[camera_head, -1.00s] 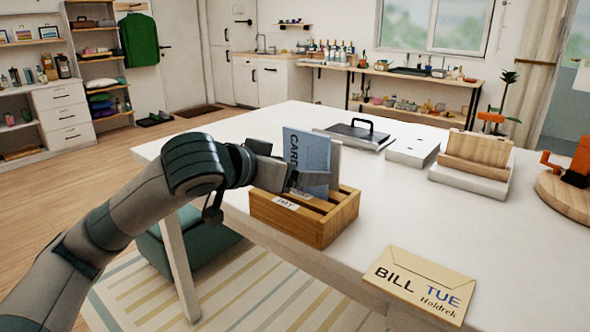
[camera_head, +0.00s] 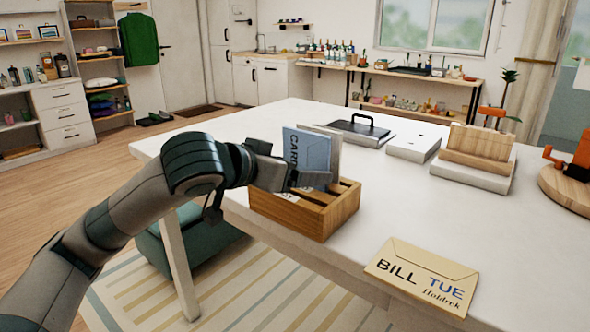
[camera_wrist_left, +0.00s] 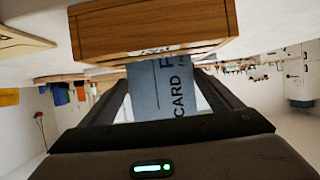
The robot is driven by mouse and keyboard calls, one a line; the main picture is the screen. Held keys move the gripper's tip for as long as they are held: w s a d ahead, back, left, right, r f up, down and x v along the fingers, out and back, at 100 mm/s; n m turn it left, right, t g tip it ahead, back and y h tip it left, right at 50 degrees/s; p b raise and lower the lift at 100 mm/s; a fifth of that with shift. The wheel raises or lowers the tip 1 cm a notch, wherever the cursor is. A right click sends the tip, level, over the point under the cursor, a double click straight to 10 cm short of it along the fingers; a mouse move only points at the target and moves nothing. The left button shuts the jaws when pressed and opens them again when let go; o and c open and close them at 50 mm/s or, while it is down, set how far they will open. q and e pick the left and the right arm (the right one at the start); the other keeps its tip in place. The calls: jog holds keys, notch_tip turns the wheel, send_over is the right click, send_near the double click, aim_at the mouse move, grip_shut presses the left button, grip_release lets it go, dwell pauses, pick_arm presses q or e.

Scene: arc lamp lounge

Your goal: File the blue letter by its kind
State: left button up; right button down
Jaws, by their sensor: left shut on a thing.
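The blue letter (camera_head: 313,150), marked CARD, stands nearly upright at the left part of the wooden sorting box (camera_head: 325,222). My left gripper (camera_head: 300,180) is shut on it from the left. In the left wrist view the letter (camera_wrist_left: 160,90) sits between the fingers, with the box (camera_wrist_left: 150,30) close beside it. In the head view its lower part overlaps the box's label, so I cannot tell whether its bottom edge is inside a slot. A pale upright card (camera_head: 334,148) stands behind the letter. My right gripper is out of view.
A cream envelope (camera_head: 422,275) reading BILL TUE lies at the front edge of the white table (camera_head: 400,200). Wooden stand (camera_head: 478,150), pale block (camera_head: 413,148) and dark handled tray (camera_head: 360,130) stand farther back. The table between box and envelope is clear.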

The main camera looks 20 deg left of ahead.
pick_arm(q)
jog(key=shift+f, duration=0.2)
jog(key=o, duration=1)
jog(key=shift+s+r, duration=0.1)
jog(key=shift+s, duration=0.05)
jog(key=shift+s+a+r, duration=0.25)
jog(key=shift+s+a, duration=0.05)
jog(key=shift+s, duration=0.2)
jog(key=shift+b+v, duration=4)
jog(key=shift+v, duration=3.95)
